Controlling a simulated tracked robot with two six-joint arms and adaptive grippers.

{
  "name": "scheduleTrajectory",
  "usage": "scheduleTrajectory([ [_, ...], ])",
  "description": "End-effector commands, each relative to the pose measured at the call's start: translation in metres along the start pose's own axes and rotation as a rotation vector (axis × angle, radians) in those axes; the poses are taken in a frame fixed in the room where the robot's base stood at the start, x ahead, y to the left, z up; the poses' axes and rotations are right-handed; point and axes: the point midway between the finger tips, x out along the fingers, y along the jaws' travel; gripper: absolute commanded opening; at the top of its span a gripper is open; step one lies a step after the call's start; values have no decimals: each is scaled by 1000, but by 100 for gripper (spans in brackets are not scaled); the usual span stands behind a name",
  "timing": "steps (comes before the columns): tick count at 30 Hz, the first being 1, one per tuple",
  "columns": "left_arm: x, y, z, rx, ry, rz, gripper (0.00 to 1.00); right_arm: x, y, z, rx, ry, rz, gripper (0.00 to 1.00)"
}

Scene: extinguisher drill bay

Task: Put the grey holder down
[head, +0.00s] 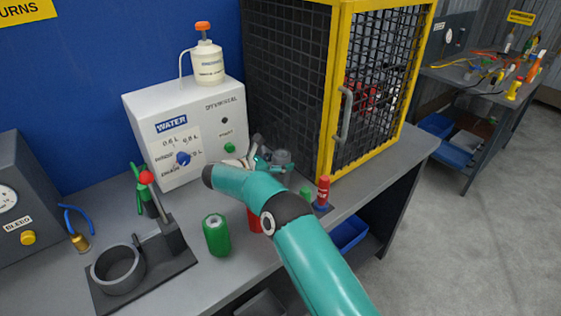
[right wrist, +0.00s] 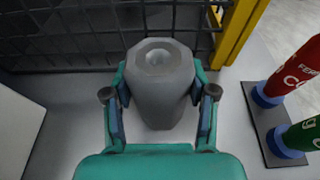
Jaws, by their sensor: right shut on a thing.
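In the head view the holder (head: 283,158) shows beyond my right gripper (head: 262,158), in front of the mesh cage, partly hidden by my arm. It looks upright and low over the bench (head: 350,185); I cannot tell whether its base touches. My left gripper is not in view.
The mesh cage (head: 290,80) with a yellow frame stands behind the holder. The white WATER box (head: 190,130) is left of it. A small stand with red (head: 323,190) and green (head: 306,193) cylinders is to its right. A green can (head: 216,235) stands nearer.

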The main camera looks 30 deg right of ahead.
Motion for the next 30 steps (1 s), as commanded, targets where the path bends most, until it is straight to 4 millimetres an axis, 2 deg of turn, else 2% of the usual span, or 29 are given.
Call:
scheduleTrajectory([
  [8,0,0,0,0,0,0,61,0,0,2,5,-4,1,0],
  [9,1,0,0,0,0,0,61,0,0,-1,1,0,1,60],
  [13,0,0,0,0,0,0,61,0,0,-1,1,0,1,82],
  [24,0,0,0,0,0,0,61,-2,1,0,0,0,2,83],
  [30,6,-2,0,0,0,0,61,-23,2,-2,0,0,5,83],
])
